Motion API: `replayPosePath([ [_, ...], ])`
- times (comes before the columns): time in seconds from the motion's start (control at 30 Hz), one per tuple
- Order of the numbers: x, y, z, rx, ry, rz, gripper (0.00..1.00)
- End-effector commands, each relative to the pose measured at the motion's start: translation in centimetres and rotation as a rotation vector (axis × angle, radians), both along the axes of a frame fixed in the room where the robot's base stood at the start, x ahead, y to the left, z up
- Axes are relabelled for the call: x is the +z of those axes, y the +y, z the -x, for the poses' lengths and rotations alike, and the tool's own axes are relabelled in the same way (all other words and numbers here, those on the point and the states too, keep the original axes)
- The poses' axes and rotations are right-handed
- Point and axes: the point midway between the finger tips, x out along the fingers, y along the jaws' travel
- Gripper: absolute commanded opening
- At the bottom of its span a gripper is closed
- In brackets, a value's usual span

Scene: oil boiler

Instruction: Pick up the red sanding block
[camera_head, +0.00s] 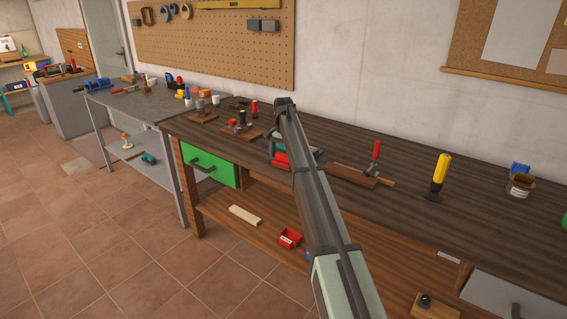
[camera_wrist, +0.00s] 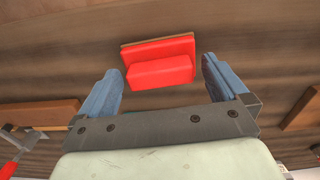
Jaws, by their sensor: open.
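The red sanding block (camera_wrist: 158,72) lies on the dark wooden workbench. It has a raised red grip on a wider red base with a thin brown edge. In the wrist view my gripper (camera_wrist: 160,66) is open, with its two blue-grey fingers on either side of the block and gaps between them and it. The fingers hold nothing. In the head view part of the red block (camera_head: 281,160) shows left of my arm, which hides the rest of it and part of the gripper.
A yellow-handled tool (camera_head: 438,175) stands farther right. Several small tools on boards sit to the left. A green drawer (camera_head: 209,165) is under the bench.

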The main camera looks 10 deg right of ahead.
Motion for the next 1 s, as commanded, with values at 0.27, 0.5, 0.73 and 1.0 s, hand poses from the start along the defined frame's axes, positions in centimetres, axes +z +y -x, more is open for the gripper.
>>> replayPosePath([
  [0.27,-1.8,0.0,0.0,0.0,0.0,0.0,1.0],
  [0.5,-1.8,0.0,0.0,0.0,0.0,0.0,0.88],
  [0.73,-1.7,0.0,0.0,0.0,0.0,0.0,0.66],
  [1.0,-1.7,0.0,0.0,0.0,0.0,0.0,0.59],
])
